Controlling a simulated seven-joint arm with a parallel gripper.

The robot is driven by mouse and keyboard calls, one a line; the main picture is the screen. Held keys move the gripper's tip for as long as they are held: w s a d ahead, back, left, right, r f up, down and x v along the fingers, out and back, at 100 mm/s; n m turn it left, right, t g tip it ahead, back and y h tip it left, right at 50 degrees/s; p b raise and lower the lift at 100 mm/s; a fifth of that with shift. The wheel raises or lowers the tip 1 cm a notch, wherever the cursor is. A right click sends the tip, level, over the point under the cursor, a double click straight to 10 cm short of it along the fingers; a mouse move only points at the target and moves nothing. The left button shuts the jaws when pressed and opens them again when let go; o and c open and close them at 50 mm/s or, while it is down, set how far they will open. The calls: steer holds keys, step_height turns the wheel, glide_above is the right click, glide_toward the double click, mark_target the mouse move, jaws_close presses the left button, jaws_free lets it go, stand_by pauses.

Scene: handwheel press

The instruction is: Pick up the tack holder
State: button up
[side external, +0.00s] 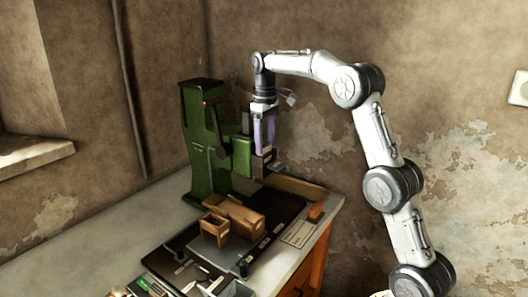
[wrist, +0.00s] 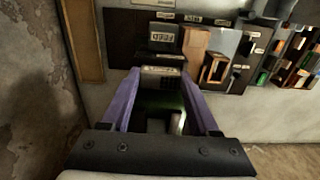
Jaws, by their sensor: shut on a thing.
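My gripper (side external: 264,147) has purple fingers and is beside the green press, above the bench. It is shut on a small dark block with a pale label, which I take to be the tack holder (side external: 263,164). In the wrist view the holder (wrist: 161,80) sits between the fingertips of my gripper (wrist: 160,73). Its lower part is hard to make out there against the dark green behind. In the side view the holder appears raised above the bench, though its exact clearance is hard to tell.
The green handwheel press (side external: 205,145) stands close on the left of my gripper. Brown open boxes (side external: 246,220) stand on the dark mat (side external: 180,246). An orange block (side external: 315,212) lies near the bench's right edge. Small coloured items (side external: 140,287) lie in front. Bare bench shows at left.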

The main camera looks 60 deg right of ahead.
mark_target(265, 145)
steer(key=shift+r, duration=0.55)
step_height(265, 145, up, 2)
steer(key=shift+r, duration=0.1)
steer(key=s+a+r, duration=0.5)
steer(key=s+r, duration=0.4)
steer(key=s, duration=0.4)
steer(key=w+a+f, duration=0.3)
steer(key=a+f, duration=0.3)
steer(key=f, duration=0.1)
steer(key=w+a+f, duration=0.3)
steer(key=a+f, duration=0.3)
steer(key=f, duration=0.2)
steer(key=shift+s+a+f, duration=1)
steer(key=shift+a+f, duration=1.25)
steer(key=shift+f, duration=0.8)
steer(key=shift+s+a+f, duration=0.95)
steer(key=shift+a+f, duration=1.3)
steer(key=shift+f, duration=0.85)
steer(key=shift+s+a+f, duration=1)
steer(key=shift+a+f, duration=1.25)
steer(key=shift+f, duration=0.8)
